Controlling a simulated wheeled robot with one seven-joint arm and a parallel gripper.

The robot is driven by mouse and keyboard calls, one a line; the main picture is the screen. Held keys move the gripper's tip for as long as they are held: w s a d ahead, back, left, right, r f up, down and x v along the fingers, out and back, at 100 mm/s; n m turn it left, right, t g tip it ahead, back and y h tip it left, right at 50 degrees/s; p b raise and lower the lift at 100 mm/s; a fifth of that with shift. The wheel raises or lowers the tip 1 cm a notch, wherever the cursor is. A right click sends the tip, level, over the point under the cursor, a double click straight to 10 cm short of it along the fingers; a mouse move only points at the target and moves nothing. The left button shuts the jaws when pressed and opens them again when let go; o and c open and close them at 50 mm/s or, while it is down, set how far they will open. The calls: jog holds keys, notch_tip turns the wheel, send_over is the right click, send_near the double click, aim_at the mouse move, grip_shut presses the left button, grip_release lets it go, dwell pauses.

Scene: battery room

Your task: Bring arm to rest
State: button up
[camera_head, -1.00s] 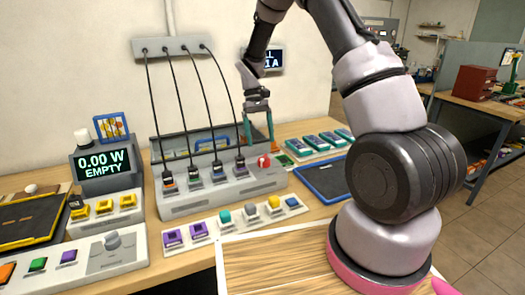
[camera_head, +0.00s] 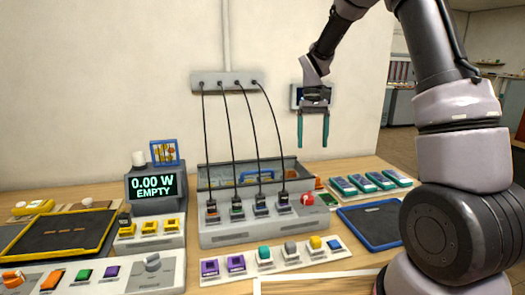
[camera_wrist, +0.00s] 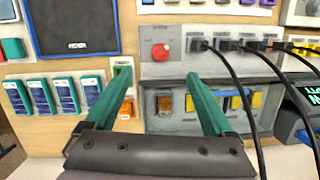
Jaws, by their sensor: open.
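My gripper (camera_head: 313,130) hangs from my arm with its two green fingers apart, pointing down. In the head view it is in the air in front of the wall, above the right end of the grey charging station (camera_head: 215,235). Nothing is between the fingers. In the wrist view my gripper (camera_wrist: 160,105) also shows spread and empty. Beyond it are the station's red knob (camera_wrist: 162,52) and several black plugs with cables (camera_wrist: 225,44).
A meter (camera_head: 152,188) reads 0.00 W EMPTY. Several teal battery packs (camera_head: 361,182) lie at the back right, behind a dark blue mat (camera_head: 370,227). Cables (camera_head: 228,130) hang from a wall box (camera_head: 228,82).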

jog(key=s+d+r+m+t+y, duration=0.1)
jog(key=s+d+r+t, duration=0.1)
jog(key=s+r, duration=0.4)
jog(key=s+d+r+m+t, duration=0.1)
jog(key=s+r+t, duration=0.2)
jog(key=s+r, duration=0.3)
jog(key=s+d+r+m+t, duration=0.1)
jog(key=s+r+t, duration=0.1)
jog(key=s, duration=0.3)
jog(key=s+d+r+m+t+y, duration=0.1)
jog(key=s+r+m+t, duration=0.1)
jog(key=s, duration=0.4)
jog(key=shift+s+d+r+t, duration=0.15)
jog(key=shift+s+r+t, duration=0.2)
jog(key=shift+r, duration=0.45)
